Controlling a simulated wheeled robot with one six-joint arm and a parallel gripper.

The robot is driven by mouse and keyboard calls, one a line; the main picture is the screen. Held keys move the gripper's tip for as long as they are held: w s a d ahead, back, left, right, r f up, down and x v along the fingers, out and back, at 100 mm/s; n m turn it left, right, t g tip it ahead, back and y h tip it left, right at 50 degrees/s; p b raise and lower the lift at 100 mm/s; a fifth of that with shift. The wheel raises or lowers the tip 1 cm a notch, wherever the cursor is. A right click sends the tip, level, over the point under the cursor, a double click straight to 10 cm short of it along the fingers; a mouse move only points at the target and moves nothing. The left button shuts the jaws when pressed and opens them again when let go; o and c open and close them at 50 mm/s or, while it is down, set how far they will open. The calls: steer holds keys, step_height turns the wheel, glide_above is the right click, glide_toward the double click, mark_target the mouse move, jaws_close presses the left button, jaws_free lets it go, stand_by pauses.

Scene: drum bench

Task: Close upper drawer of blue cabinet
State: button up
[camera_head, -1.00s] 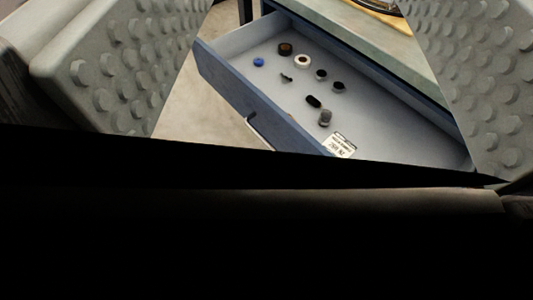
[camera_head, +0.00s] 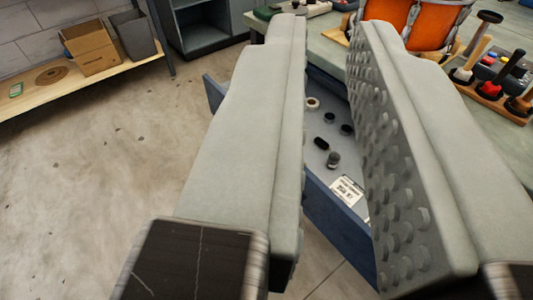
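The open upper drawer (camera_head: 338,212) of the blue cabinet shows between and behind my gripper's fingers. It is pulled out from under the bench top. Its blue front panel faces the lower left, and its far end shows left of the left finger. Several small dark parts, a pale ring and a white label (camera_head: 346,190) lie inside. My gripper (camera_head: 328,28) is open, with two grey fingers wide apart and nothing between them. The fingers hide much of the drawer and its front. I cannot tell whether they touch it.
The green bench top (camera_head: 325,60) carries an orange drum (camera_head: 415,22) and a wooden tool rack (camera_head: 490,95) at the right. A wooden shelf (camera_head: 75,75) with a cardboard box (camera_head: 88,47) and a grey bin (camera_head: 133,35) stands at the upper left. The concrete floor (camera_head: 110,170) at left is clear.

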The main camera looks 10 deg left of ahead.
steer(key=shift+w+a+f, duration=0.1)
steer(key=shift+w, duration=0.2)
jaws_close()
steer(key=w+a+f+n+g+y, duration=0.1)
steer(key=w+a+f+n+g, duration=0.15)
steer(key=w+a+f, duration=0.4)
steer(key=w+a+f+n+g, duration=0.25)
steer(key=w+f, duration=0.45)
steer(key=w, duration=0.5)
steer(key=w+a+f+n+g+h, duration=0.1)
steer(key=w+a+f+g, duration=0.2)
steer(key=w+a+f, duration=0.45)
steer(key=w+a+f+n+g+h, duration=0.15)
steer(key=w+a+f, duration=0.3)
steer(key=f, duration=0.65)
steer(key=d+x, duration=0.1)
steer(key=x, duration=1)
steer(key=shift+w+d+r+y, duration=0.2)
steer(key=shift+w+d+y, duration=0.15)
steer(key=shift+w, duration=0.1)
steer(key=shift+g, duration=0.25)
